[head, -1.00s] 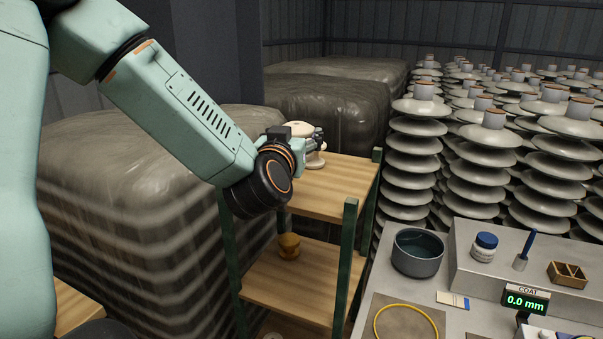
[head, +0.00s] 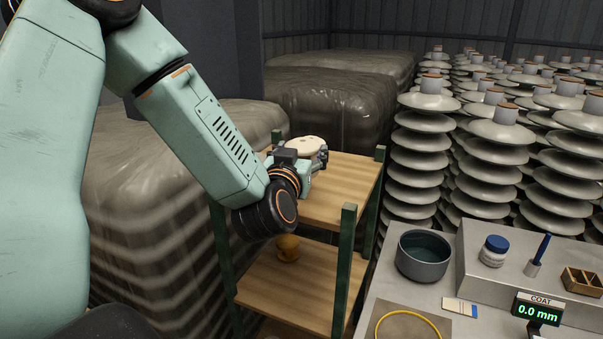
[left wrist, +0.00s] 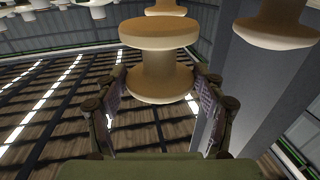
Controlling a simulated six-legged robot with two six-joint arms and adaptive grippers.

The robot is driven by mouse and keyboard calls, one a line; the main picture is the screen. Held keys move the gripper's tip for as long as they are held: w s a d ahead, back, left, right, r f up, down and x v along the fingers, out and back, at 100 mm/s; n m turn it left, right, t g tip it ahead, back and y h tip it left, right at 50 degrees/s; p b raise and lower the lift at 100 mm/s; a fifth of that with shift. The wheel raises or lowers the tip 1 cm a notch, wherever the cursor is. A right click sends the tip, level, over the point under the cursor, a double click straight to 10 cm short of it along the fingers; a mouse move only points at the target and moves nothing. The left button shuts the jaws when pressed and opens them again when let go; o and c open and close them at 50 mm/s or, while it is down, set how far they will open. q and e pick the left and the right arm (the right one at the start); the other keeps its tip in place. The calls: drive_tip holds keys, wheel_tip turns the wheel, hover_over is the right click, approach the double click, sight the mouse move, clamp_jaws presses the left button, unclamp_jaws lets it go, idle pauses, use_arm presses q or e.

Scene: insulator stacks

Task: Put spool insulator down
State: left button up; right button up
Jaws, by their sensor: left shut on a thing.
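A cream spool insulator (head: 304,147) is in my left gripper (head: 318,166) over the back of the rack's wooden top shelf (head: 345,180). Its broad round face shows in the head view, and the gripper and wrist cover its lower part. I cannot tell whether it touches the shelf. In the left wrist view the spool insulator (left wrist: 160,62) shows its two flanges and narrower waist. The fingers of the left gripper (left wrist: 160,100) are on either side of it, shut on it. My right gripper is not in view.
A yellow-brown spool (head: 288,247) stands on the lower shelf (head: 290,290). Green posts (head: 344,250) rise at the rack's corners. The top shelf's front is bare. A grey bench (head: 400,300) with a dark bowl (head: 423,258) stands right. Tall insulator stacks (head: 420,160) stand behind it.

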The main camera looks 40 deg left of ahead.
use_arm(q)
drive_tip(key=f, duration=0.3)
drive_tip(key=shift+s+a+f, duration=0.2)
drive_tip(key=shift+a+f, duration=0.1)
drive_tip(key=shift+d+f, duration=0.1)
drive_tip(key=shift+f, duration=0.35)
drive_tip(key=shift+w+d, duration=0.1)
drive_tip(key=shift+w, duration=0.2)
drive_tip(key=shift+f, duration=0.2)
drive_tip(key=o, duration=1.2)
drive_tip(key=shift+s+f+b, duration=0.1)
drive_tip(key=shift+s+b, duration=0.1)
drive_tip(key=shift+b, duration=0.1)
drive_tip(key=o, duration=0.3)
drive_tip(key=shift+s, duration=0.1)
drive_tip(key=shift+o, duration=0.9)
drive_tip(key=shift+w, duration=0.2)
